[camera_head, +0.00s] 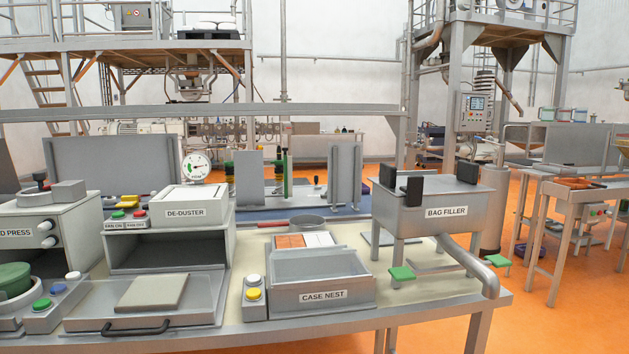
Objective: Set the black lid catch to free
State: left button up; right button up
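No part that I can clearly identify as the black lid catch shows. The de-duster (187,212) stands left of centre with a pale lid on top that looks shut; no black catch is clear on it. A black knob (40,179) stands on top of the press (45,230) at the left edge; I cannot tell if it is a catch. Black blocks (414,190) stand on the bag filler (447,212); their function is unclear. Neither of my grippers is in view.
The case nest (324,296) stands at the front middle, beside a yellow-button box (253,297). A tray with a black handle (137,328) sits before the de-duster. Green paddles (402,273) and a grey pipe (474,262) stick out at right. Bare tabletop (440,285) shows below the bag filler.

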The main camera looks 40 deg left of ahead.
aim_at(414, 190)
jog(key=u, duration=0.6)
jog(key=i+l+u, duration=0.55)
